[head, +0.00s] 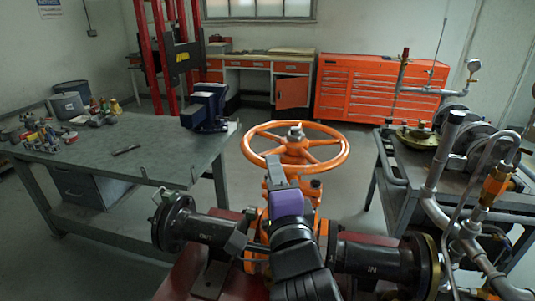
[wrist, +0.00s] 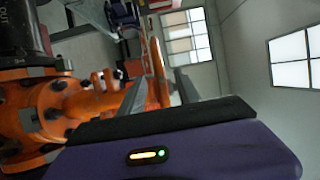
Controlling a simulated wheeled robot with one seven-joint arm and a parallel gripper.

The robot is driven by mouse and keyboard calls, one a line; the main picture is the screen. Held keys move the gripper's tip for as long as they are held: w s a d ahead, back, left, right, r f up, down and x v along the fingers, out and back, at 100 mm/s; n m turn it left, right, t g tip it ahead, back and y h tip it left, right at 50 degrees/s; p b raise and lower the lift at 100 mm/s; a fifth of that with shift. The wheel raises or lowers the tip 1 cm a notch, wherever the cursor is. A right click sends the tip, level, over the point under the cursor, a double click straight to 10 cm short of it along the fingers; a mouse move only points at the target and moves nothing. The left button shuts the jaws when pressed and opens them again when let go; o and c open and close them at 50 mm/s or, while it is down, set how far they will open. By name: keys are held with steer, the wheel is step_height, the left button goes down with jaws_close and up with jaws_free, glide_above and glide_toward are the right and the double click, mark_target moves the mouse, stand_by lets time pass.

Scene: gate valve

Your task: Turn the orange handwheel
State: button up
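The orange handwheel (head: 338,160) lies roughly level on top of the orange gate valve (head: 314,190), with spokes running to a grey hub. My gripper (head: 277,167) is at the near side of the wheel and hides part of its near rim. In the wrist view my two grey fingers (wrist: 160,88) stand apart, so the gripper is open. The orange rim (wrist: 158,72) shows edge-on in the gap between them. I cannot tell whether either finger touches it. The orange valve body (wrist: 75,108) fills the left of the wrist view.
Dark flanged pipes (head: 373,257) run out from both sides of the valve. A workbench (head: 165,155) with a vise and small items stands at left. A bench with pipes and gauges (head: 410,150) stands at right. An orange tool cabinet (head: 378,87) is at the back.

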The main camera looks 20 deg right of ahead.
mark_target(295, 142)
steer(key=p+x, duration=0.1)
steer(key=x, duration=0.6)
steer(key=shift+p, duration=0.35)
steer(key=shift+w, duration=0.1)
jaws_close()
steer(key=shift+r, duration=0.25)
stand_by(0.7)
